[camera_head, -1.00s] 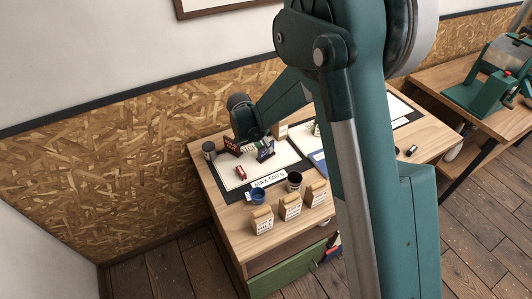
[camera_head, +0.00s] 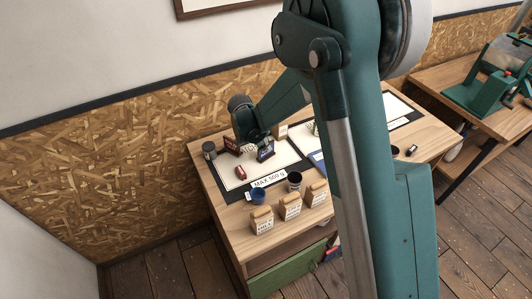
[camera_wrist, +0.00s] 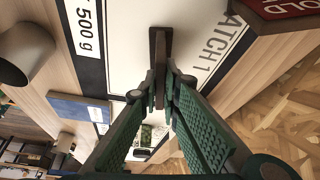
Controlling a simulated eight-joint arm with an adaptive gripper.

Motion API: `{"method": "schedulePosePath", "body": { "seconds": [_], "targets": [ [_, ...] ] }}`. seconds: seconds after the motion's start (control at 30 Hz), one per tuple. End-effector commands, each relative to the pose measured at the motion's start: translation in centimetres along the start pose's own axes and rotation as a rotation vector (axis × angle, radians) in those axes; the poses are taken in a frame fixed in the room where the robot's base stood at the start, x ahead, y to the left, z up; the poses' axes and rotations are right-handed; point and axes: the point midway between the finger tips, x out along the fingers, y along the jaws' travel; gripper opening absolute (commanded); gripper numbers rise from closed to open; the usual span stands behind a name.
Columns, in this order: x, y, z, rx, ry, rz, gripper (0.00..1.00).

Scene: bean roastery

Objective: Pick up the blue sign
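The blue sign (camera_head: 266,152) stands on the white, dark-edged mat (camera_head: 226,176) at the left of the near table. In the wrist view I see a thin dark upright piece on a dark foot (camera_wrist: 160,42), likely this sign edge-on. My gripper (camera_head: 261,139) is low over the sign. In the wrist view my gripper's fingertips (camera_wrist: 161,82) are on either side of that thin piece, with their ribbed inner pads showing, still apart. Contact with it is hard to make out.
A red sign (camera_head: 232,145) stands close on the left; it also shows in the wrist view (camera_wrist: 286,8).

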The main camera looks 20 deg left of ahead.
Motion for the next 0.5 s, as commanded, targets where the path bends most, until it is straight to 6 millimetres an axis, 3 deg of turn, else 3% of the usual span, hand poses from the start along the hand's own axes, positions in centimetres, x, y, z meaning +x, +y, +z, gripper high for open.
{"method": "schedulePosePath", "body": {
  "seconds": [0.5],
  "targets": [
    [-0.94, 0.03, -0.38, 0.0, 0.0, 0.0, 0.0]
  ]
}}
